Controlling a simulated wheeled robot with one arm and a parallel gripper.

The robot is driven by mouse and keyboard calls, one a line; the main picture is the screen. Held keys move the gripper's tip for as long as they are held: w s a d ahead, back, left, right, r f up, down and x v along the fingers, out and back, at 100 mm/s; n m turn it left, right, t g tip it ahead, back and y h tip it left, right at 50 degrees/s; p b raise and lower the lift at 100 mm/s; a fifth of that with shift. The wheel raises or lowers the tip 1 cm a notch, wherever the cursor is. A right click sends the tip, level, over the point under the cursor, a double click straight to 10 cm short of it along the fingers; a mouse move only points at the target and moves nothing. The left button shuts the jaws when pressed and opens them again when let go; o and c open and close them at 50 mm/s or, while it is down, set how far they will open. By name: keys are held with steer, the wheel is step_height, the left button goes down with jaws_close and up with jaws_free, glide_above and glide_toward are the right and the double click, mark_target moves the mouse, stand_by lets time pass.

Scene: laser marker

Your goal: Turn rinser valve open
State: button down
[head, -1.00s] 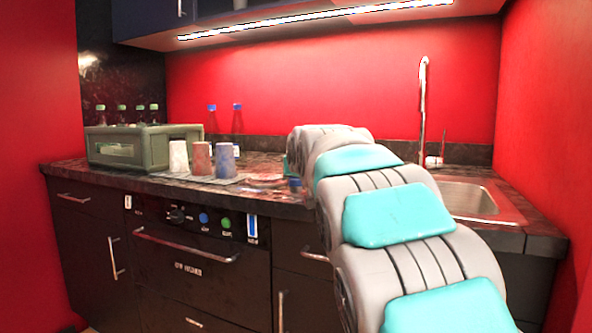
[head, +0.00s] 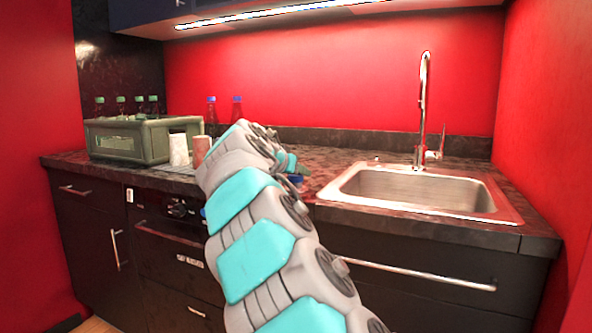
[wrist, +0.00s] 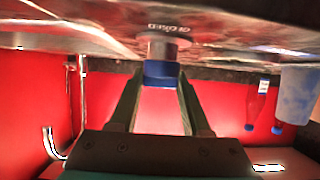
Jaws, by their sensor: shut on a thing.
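The rinser valve shows in the wrist view as a blue knob (wrist: 160,74) on a grey round base (wrist: 164,45) with white lettering that I cannot read surely. This view is upside down, with the counter at the top. My gripper (wrist: 160,84) has its two dark fingers on either side of the blue knob and is shut on it. In the head view a small blue part (head: 296,179), likely the same knob, shows on the counter left of the sink. My arm hides most of my gripper there.
A steel sink (head: 350,196) with a tall tap (head: 423,110) is at the right. A green-grey crate (head: 130,140), a white cup (head: 179,150) and a reddish cup (head: 201,147) stand at the left. Blue-capped bottles (head: 211,115) stand behind. A pale cup (wrist: 298,95) shows in the wrist view.

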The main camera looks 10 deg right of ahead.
steer(key=shift+r+h, duration=0.15)
steer(key=shift+h, duration=0.15)
steer(key=shift+c, duration=1.8)
jaws_free()
steer(key=shift+a, duration=0.1)
steer(key=b+v, duration=0.1)
steer(key=v, duration=0.6)
steer(key=shift+s+a+r, duration=0.1)
steer(key=shift+s+a, duration=0.05)
steer(key=shift+s, duration=0.1)
